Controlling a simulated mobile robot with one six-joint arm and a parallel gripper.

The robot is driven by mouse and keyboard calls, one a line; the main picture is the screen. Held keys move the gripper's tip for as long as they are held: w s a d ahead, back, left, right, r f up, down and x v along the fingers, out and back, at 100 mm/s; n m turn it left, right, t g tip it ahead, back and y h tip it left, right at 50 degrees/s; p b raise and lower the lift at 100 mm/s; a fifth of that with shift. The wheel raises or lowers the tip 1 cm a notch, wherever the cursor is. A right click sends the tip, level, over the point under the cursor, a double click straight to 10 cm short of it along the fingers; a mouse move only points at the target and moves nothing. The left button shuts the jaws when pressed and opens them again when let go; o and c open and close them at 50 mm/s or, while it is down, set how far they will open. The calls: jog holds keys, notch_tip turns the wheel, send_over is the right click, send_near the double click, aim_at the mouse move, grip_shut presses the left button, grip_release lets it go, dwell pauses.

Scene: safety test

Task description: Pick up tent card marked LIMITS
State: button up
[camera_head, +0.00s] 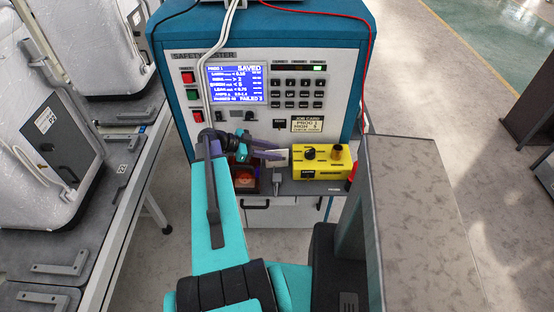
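My gripper (270,149) has purple fingers and is in front of the tester's lower panel, just left of the yellow box. A small pale piece (279,159) shows at the fingertips. It may be the tent card, but no word LIMITS can be read on it. I cannot tell whether the fingers hold it or are only in front of it. My arm and wrist hide part of the ledge and panel to the left.
The blue safety tester (262,27) stands behind, its screen (236,84) lit. A job card (307,124) is on its panel. The yellow box (322,162) sits on the grey ledge (310,187), with a brown box (245,178) to the left. Cables hang by the tester.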

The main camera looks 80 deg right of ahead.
grip_shut()
dwell(0.3)
jog(key=shift+r, duration=0.1)
notch_tip(320, 180, up, 18)
jog(key=b, duration=0.5)
jog(key=shift+b, duration=0.3)
dwell(0.5)
